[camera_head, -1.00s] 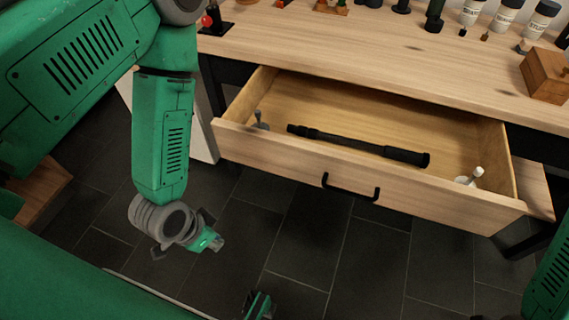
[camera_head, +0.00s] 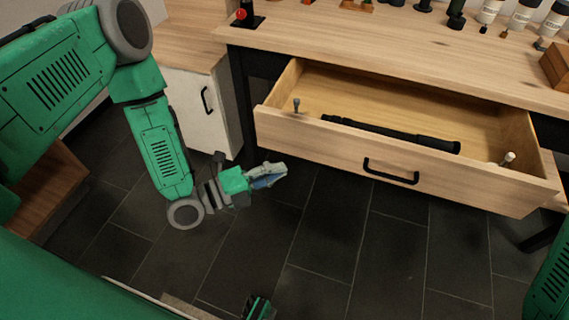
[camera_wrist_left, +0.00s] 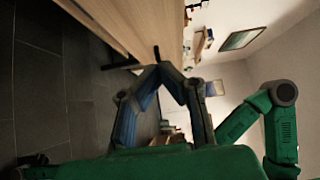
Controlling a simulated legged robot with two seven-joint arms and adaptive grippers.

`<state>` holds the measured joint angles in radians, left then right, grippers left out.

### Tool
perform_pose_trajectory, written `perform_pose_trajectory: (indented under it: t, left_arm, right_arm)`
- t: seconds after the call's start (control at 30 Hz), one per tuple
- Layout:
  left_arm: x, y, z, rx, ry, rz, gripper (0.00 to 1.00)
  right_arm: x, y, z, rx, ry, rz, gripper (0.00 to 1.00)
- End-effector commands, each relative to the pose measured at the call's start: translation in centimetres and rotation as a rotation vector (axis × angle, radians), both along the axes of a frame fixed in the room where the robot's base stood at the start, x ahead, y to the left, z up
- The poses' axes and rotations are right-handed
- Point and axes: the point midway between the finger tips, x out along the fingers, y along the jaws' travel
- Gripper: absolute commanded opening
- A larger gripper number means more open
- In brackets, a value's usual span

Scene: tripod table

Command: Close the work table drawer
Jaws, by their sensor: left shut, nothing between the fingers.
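The work table drawer (camera_head: 320,148) stands open in the head view, pulled out from under the wooden table top (camera_head: 400,55). Its wooden front carries a black bar handle (camera_head: 390,171). My left gripper (camera_head: 283,172) is shut and empty, low in front of the drawer's left front corner and left of the handle. In the left wrist view the gripper's fingers (camera_wrist_left: 165,72) come together at the tips, close to a wooden panel (camera_wrist_left: 125,25) and a black bar. Contact with the drawer cannot be told. My right gripper does not show.
The drawer holds a long black tube (camera_head: 395,135) and small pieces at each end. A white cabinet (camera_head: 203,105) with a black handle stands left of the table. Bottles (camera_head: 522,14) and a wooden box (camera_head: 556,65) stand on the top.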

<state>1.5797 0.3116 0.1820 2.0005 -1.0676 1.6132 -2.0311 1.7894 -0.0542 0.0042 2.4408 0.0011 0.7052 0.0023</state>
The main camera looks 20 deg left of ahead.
Motion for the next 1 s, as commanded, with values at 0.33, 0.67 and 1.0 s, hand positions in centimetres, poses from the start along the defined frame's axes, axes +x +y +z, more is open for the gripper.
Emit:
perform_pose_trajectory:
  t: [0.33,0.67,1.0]
  left_arm:
    - [5.2,-5.3,-0.1,-0.001,-0.001,-0.001,0.0]
    - [9.2,-5.6,-0.1,0.001,0.001,0.002,0.0]
    - [9.6,-5.6,-0.1,0.002,0.004,0.001,0.0]
  right_arm:
    - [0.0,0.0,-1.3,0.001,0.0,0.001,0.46]
    - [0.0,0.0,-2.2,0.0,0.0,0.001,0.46]
    - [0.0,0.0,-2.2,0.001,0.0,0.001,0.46]
